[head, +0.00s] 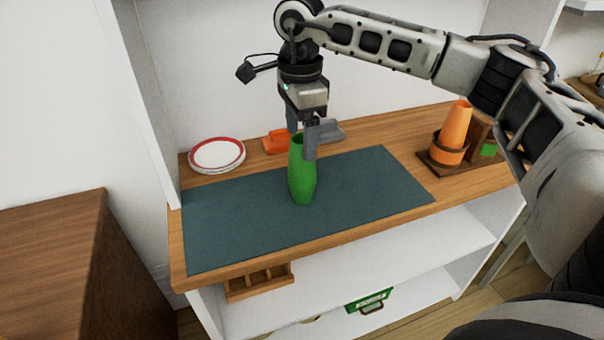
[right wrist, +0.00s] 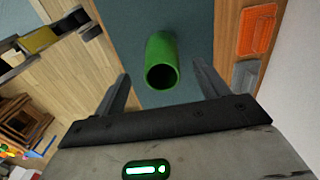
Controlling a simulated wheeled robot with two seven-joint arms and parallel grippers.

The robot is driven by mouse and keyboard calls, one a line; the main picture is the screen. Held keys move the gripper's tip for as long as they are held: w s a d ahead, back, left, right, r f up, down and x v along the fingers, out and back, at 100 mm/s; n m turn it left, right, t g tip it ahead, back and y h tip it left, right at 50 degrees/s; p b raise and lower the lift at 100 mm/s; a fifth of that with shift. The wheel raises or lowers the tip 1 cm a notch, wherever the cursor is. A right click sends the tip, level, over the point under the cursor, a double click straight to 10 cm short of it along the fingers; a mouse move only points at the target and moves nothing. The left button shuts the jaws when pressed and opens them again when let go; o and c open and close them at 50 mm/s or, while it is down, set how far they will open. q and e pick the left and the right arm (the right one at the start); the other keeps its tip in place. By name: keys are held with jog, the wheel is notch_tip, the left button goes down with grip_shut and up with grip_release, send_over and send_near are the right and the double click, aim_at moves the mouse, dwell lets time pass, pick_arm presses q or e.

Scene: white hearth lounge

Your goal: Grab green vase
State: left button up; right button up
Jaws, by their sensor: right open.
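The green vase (head: 302,178) stands upright on the dark teal mat (head: 375,180) on the wooden counter. My right gripper (head: 301,144) is above it, pointing down, with its open fingers at the height of the vase's rim. In the right wrist view the vase (right wrist: 163,62) shows its dark open mouth, ahead of and between the two spread fingers of the gripper (right wrist: 160,92). I see no finger pressing on the vase; whether one touches the rim I cannot tell. My left gripper is not in view.
White plates with a red rim (head: 217,154) lie at the counter's back left. An orange object (head: 276,141) and a grey one (head: 329,132) lie behind the vase. An orange cone (head: 456,125) stands on a brown tray (head: 470,171) at right. The mat around the vase is clear.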

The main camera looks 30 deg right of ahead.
aim_at(302, 155)
jog(key=shift+d+f+p, duration=0.2)
jog(key=shift+f+p, duration=0.1)
jog(key=shift+f, duration=2.4)
jog(key=c, duration=1.2)
